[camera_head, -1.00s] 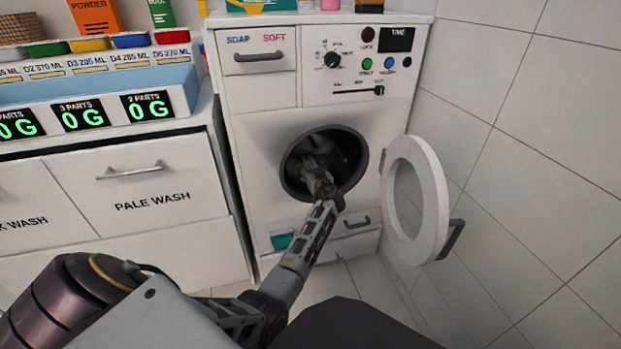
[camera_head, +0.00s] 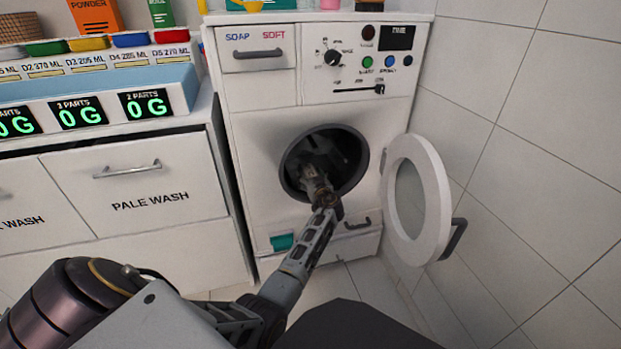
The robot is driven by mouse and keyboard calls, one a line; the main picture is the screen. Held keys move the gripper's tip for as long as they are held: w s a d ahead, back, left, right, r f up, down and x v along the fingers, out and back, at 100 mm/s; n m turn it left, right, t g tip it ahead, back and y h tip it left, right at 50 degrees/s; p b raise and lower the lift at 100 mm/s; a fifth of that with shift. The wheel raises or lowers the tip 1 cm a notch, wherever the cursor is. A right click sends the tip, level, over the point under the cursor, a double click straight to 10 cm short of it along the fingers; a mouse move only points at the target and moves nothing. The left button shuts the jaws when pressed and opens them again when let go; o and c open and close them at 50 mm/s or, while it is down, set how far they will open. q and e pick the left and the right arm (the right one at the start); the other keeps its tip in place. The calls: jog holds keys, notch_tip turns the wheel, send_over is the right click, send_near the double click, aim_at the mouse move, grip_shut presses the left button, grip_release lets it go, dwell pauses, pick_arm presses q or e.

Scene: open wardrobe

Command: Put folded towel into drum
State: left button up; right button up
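The washing machine (camera_head: 275,215) stands ahead with its round door (camera_head: 442,200) swung open to the right. The dark drum (camera_head: 350,160) shows through the round opening. I cannot make out a folded towel in the drum or at the fingers. My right gripper is out of view.
A teal item (camera_head: 282,242) shows low on the machine's front, left of a small handle (camera_head: 358,223). A white cabinet with a PALE WASH drawer (camera_head: 140,185) stands left. The tiled wall (camera_head: 545,150) is close behind the open door. Boxes and bottles stand on top.

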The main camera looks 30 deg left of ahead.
pick_arm(q)
jog(key=o, duration=0.3)
jog(key=shift+r, duration=0.1)
jog(key=shift+p+v, duration=0.35)
jog(key=shift+v, duration=0.5)
jog(key=shift+p+v, duration=0.9)
jog(key=shift+v, duration=2)
